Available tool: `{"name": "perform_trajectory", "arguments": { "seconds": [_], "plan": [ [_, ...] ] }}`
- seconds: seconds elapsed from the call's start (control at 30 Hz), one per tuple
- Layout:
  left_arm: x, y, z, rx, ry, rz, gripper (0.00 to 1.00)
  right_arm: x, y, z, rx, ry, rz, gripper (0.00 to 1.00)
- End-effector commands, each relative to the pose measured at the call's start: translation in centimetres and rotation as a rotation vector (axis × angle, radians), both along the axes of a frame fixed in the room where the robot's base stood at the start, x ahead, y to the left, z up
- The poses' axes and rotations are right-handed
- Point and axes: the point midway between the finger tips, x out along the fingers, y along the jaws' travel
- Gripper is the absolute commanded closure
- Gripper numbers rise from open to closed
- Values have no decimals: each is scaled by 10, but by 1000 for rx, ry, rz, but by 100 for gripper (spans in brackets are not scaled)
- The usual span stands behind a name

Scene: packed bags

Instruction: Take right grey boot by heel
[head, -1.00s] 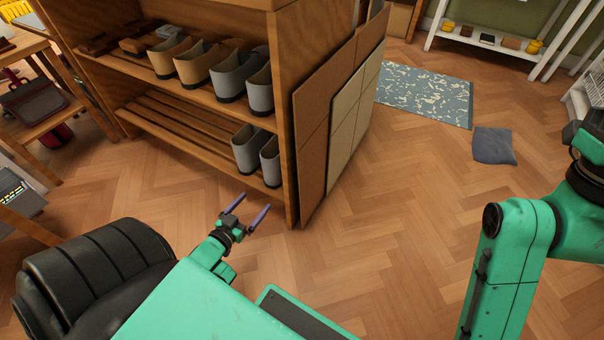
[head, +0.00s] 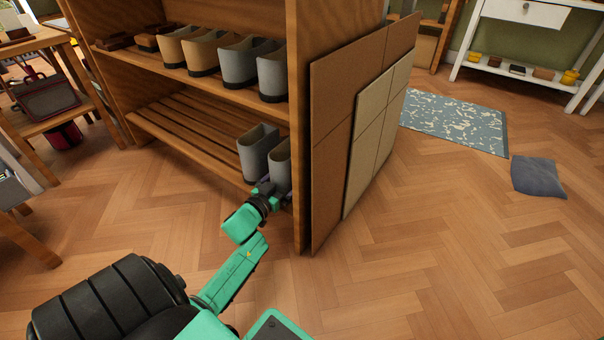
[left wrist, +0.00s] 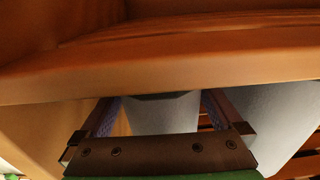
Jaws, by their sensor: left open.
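Two grey boots stand upright on the lower slatted shelf. The right grey boot (head: 281,164) is near the right side panel; the left one (head: 257,150) is just beside it. My left gripper (head: 271,186) is at the shelf's front edge, low at the right boot, and hides part of its base. In the left wrist view the open fingers (left wrist: 162,112) lie on either side of a grey boot (left wrist: 168,118), with the other boot (left wrist: 268,118) further right. I cannot tell whether the fingers touch it. My right gripper is not in view.
The upper shelf (head: 200,82) holds brown and grey boots. A wooden board crosses above the gripper in the left wrist view (left wrist: 170,72). The side panel (head: 300,130) stands close on the right, with panels leaning outside it. The floor (head: 420,250) in front is clear.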

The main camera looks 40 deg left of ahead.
Motion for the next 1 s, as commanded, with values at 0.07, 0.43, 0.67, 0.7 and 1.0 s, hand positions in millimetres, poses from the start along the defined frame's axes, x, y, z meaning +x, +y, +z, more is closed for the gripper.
{"name": "perform_trajectory", "arguments": {
  "seconds": [0.07,0.43,0.67,0.7,1.0],
  "plan": [
    [6,1,-1,1,0,1,0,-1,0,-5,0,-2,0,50],
    [5,0,1,0,1,1,76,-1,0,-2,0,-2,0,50],
    [6,0,2,0,-3,-1,100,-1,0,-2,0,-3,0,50],
    [6,0,3,0,-3,-1,100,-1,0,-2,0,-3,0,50],
    [6,0,46,2,-5,-1,100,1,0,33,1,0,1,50]
  ]
}}
